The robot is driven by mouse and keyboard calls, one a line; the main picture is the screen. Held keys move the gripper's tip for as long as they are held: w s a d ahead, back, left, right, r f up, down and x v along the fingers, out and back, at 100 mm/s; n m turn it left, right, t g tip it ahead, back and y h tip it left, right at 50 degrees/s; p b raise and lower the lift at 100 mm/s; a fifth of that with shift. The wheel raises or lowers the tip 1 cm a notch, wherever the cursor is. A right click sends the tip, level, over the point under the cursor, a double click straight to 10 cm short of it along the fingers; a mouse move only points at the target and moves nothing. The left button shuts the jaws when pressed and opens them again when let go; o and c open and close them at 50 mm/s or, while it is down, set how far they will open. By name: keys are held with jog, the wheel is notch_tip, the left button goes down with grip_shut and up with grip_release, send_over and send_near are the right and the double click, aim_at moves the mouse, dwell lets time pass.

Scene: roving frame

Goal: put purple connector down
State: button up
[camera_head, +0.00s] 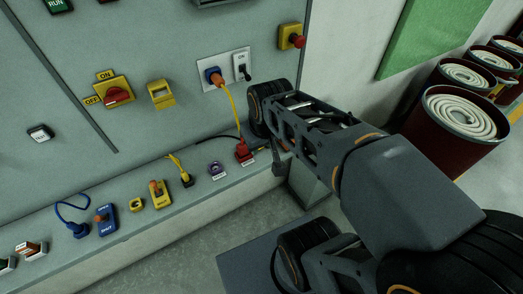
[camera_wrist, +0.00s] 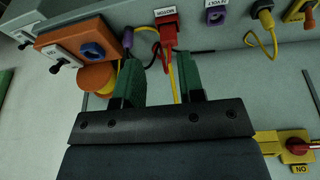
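My gripper (camera_wrist: 162,84) shows in the wrist view with its two green fingers spread apart. No connector sits between the fingertips; a yellow cable passes behind the gap. A small purple connector (camera_wrist: 128,38) with a purple cable is beyond the left finger, beside an orange box (camera_wrist: 70,36) with a blue socket. I cannot tell whether the finger touches its cable. A purple socket block (camera_wrist: 215,13) is at the ledge, and also shows in the head view (camera_head: 217,169). In the head view my arm hides the connector and most of the gripper.
A red connector block (camera_head: 244,152) stands on the ledge left of my arm. A yellow cable runs from it to an orange plug (camera_head: 214,77) on the panel. A red emergency button (camera_head: 293,38) is above my arm. Hose buckets (camera_head: 457,120) stand at the right.

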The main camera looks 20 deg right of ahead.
jog(key=s, duration=0.1)
jog(key=s+a, duration=0.1)
jog(key=shift+s+f+m+t, duration=0.25)
jog(key=shift+s+m+t, duration=0.05)
jog(key=shift+m, duration=0.1)
jog(key=shift+a, duration=0.1)
dwell(0.4)
